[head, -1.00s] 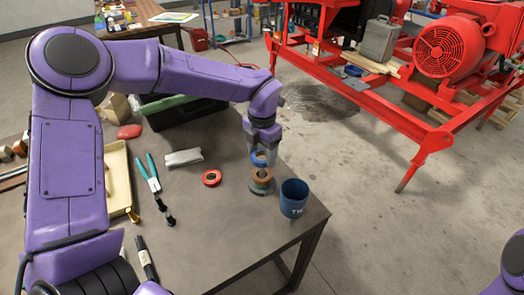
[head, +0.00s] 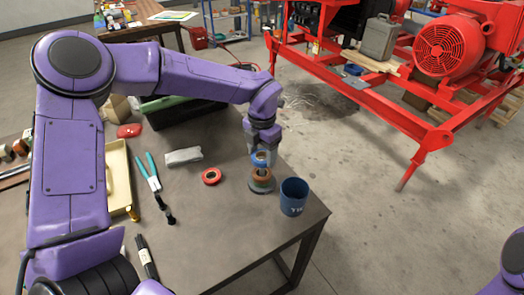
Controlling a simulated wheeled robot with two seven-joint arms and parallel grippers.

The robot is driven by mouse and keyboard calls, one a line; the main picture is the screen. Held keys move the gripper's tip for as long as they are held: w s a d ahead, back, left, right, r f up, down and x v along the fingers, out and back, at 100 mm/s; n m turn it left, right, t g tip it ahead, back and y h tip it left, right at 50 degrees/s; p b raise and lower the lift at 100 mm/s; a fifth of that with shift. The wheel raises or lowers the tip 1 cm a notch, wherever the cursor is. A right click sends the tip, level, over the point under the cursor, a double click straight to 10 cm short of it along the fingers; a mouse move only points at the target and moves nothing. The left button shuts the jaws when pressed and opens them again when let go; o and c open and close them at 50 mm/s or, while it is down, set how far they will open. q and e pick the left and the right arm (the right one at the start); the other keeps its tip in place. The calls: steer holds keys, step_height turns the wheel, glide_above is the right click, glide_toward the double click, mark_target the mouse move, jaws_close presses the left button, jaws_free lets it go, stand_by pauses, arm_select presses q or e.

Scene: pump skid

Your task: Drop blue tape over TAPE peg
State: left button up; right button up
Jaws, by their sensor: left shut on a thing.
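The blue tape (head: 260,158) is a small ring held in my left gripper (head: 261,150), whose fingers are shut on it. It sits directly above the peg stand (head: 261,186), which carries stacked rolls with a brown-orange roll (head: 261,174) on top. The blue ring looks very close to that stack; I cannot tell whether it is around the peg tip or touching the roll below. The peg itself and any TAPE label are hidden. Of my right arm only a purple part shows at the lower right; its gripper is out of view.
A dark blue cup (head: 293,197) stands just right of the peg stand, near the table corner. A red tape roll (head: 211,176) lies to the left. Grey cloth (head: 184,156), teal-handled pliers (head: 148,172) and a cream tray (head: 119,178) lie farther left.

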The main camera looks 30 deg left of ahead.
arm_select(q)
steer(key=o, duration=1)
step_height(320, 180, up, 11)
steer(key=b, duration=0.1)
steer(key=shift+f, duration=0.2)
